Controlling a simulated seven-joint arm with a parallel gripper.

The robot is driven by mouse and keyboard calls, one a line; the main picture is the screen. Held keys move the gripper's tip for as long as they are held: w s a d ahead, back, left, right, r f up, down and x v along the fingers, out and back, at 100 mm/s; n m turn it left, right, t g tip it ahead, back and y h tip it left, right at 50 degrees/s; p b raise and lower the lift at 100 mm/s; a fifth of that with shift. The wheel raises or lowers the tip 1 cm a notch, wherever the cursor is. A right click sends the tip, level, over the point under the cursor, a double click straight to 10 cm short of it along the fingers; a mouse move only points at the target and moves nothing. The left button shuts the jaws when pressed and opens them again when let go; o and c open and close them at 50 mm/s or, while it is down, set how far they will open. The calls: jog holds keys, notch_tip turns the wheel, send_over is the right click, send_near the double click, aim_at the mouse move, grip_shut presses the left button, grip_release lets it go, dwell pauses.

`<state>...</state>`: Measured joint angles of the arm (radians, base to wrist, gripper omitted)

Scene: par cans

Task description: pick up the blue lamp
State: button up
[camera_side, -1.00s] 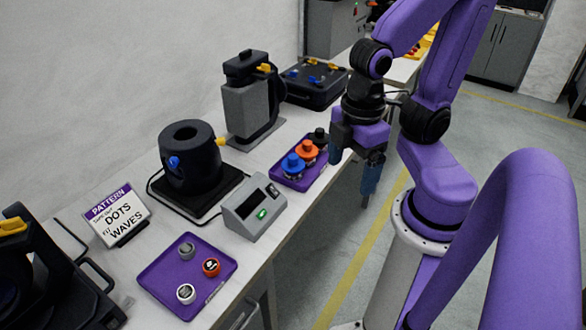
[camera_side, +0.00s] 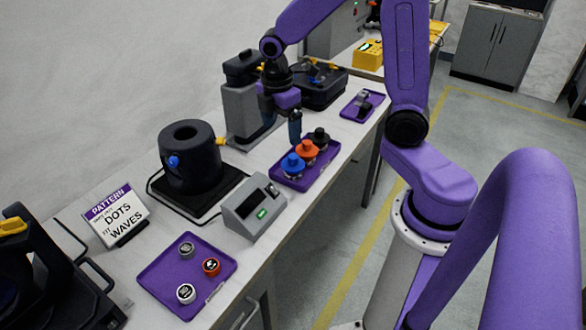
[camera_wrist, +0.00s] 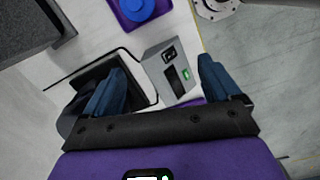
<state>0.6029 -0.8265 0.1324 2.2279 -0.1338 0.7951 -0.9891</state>
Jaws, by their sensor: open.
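The blue lamp (camera_side: 293,166) stands on a small purple tray (camera_side: 278,181) on the bench, in front of an orange lamp (camera_side: 307,152) and a black lamp (camera_side: 320,138). In the wrist view the blue lamp (camera_wrist: 140,8) is at the top edge, partly cut off. My gripper (camera_side: 282,119) is above and behind the blue lamp, over the bench to the left of the tray's far part. In the wrist view my gripper (camera_wrist: 162,68) has its two blue fingers wide apart with nothing between them, and the lamp lies outside them.
A grey box with a green-lit switch (camera_side: 255,208) stands nearer the camera. A black cylinder (camera_side: 190,158) and a grey upright device (camera_side: 247,108) stand along the wall side. A front purple tray (camera_side: 165,271) holds three small round pieces. Another purple tray (camera_side: 375,99) lies farther back.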

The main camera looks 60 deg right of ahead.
send_over(293, 164)
jog(key=w, duration=0.2)
notch_tip(293, 164, down, 2)
jog(key=shift+n, duration=0.4)
jog(key=f, duration=0.8)
jog(key=d+f, duration=0.1)
jog(key=f, duration=0.3)
jog(key=shift+s+f, duration=0.1)
jog(key=shift+s, duration=0.1)
jog(key=f, duration=0.1)
jog(key=s+f, duration=0.1)
jog(key=f, duration=0.1)
jog(key=shift+f+g, duration=0.3)
jog(key=shift+w+d+f, duration=0.1)
jog(key=shift+d+f, duration=0.05)
jog(key=shift+f, duration=0.6)
jog(key=c, duration=1)
